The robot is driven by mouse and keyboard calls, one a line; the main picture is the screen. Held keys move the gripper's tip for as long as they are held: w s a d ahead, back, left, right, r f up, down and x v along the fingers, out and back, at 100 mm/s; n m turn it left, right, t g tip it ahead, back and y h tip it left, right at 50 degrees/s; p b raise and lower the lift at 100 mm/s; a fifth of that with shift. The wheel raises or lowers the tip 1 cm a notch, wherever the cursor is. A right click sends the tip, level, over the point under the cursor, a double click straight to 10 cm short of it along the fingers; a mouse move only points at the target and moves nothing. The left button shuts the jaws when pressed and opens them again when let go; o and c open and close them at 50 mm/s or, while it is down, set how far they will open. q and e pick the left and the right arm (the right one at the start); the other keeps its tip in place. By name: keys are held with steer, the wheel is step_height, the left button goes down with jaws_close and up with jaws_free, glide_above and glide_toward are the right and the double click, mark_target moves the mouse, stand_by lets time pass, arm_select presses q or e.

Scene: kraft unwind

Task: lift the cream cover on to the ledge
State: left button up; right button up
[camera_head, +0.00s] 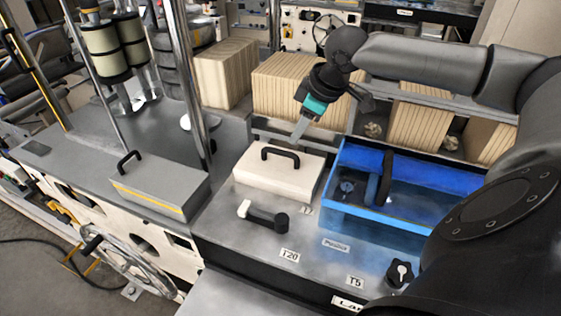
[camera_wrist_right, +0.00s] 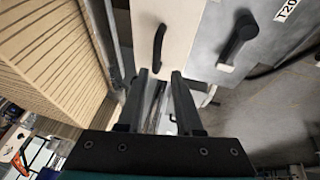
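The cream cover (camera_head: 270,180) is a flat box with a black bar handle (camera_head: 280,152) on top. It sits on the grey deck in the middle of the head view, left of the blue tray. My right gripper (camera_head: 299,130) hangs just behind and above the cover, pointing down. I cannot tell for sure which surface is the ledge. My left gripper is not in view.
A blue tray (camera_head: 347,160) with dark parts stands right of the cover. A lever (camera_head: 262,217) lies in front. Left is a grey box (camera_head: 150,182) with a black handle, beside metal posts. Ribbed tan blocks (camera_head: 290,88) stand behind. The left grey deck (camera_head: 75,145) has free room.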

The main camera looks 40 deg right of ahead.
mark_target(280, 150)
steer(key=x, duration=0.6)
steer(key=shift+w+f, duration=0.3)
steer(key=x, duration=0.4)
steer(key=shift+w+r+p, duration=0.2)
steer(key=shift+w+p, duration=0.15)
steer(key=shift+w, duration=0.05)
steer(key=shift+w+f, duration=0.25)
steer(key=shift+f, duration=0.3)
steer(key=shift+c, duration=0.3)
jaws_close()
